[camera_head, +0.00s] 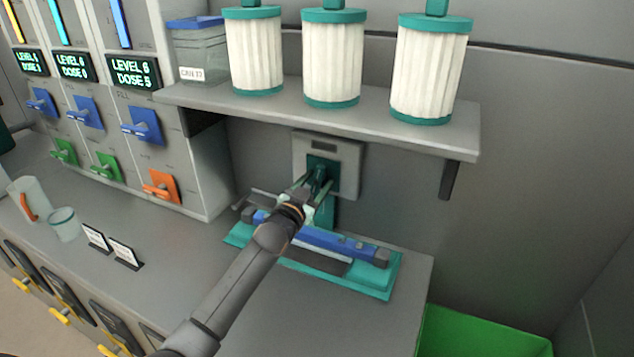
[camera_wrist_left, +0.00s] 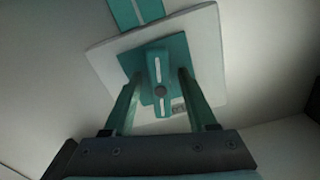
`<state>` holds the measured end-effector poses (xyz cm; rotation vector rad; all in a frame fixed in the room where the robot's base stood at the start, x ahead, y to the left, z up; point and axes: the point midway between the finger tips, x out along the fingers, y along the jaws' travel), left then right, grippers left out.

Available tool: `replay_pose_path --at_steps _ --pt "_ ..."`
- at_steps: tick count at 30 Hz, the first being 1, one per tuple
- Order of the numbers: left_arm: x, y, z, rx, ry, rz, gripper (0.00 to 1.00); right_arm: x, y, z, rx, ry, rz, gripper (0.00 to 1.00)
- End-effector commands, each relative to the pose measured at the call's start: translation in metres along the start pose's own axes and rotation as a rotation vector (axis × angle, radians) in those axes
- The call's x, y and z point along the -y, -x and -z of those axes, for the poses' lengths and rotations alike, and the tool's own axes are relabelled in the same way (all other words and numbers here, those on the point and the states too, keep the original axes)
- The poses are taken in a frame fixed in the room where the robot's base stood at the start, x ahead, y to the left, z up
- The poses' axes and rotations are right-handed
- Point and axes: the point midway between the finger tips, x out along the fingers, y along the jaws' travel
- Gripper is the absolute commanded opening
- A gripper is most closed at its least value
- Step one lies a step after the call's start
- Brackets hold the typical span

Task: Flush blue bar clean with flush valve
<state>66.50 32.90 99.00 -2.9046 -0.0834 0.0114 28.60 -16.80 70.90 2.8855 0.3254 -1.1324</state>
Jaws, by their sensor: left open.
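The flush valve, a teal handle on a pale wall plate (camera_head: 349,168), is on the wall under the shelf. My left gripper (camera_head: 316,186) reaches up to it, in front of the teal part. In the left wrist view the teal handle (camera_wrist_left: 158,75) with a pale slot lies between the two open fingers (camera_wrist_left: 158,95); I cannot tell whether they touch it. The blue bar (camera_head: 340,243) lies along a teal tray (camera_head: 385,285) on the counter below, partly hidden by my left arm. My right gripper is not in view.
A shelf (camera_head: 375,130) with several white filter cartridges (camera_head: 333,60) and a lidded jar (camera_head: 198,55) hangs above the valve. Dispensers with blue levers (camera_head: 143,126) stand at left. A jug (camera_head: 30,197) and a cup (camera_head: 65,224) are on the counter. A green bin (camera_head: 480,335) is at lower right.

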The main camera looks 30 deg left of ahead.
Motion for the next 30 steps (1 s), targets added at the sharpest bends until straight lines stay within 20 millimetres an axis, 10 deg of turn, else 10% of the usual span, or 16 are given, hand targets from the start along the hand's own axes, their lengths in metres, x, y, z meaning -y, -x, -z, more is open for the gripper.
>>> replay_pose_path --at_steps 11,26,30 --pt "-0.0004 -0.0041 0.0004 -0.001 0.000 -0.001 0.57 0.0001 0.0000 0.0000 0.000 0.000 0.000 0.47" --pt "-0.0004 -0.0039 0.0003 -0.001 0.000 -0.001 0.01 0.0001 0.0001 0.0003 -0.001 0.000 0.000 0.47" --pt "-0.0004 -0.0038 0.0002 -0.001 0.000 -0.001 0.00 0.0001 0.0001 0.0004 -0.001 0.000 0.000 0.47"
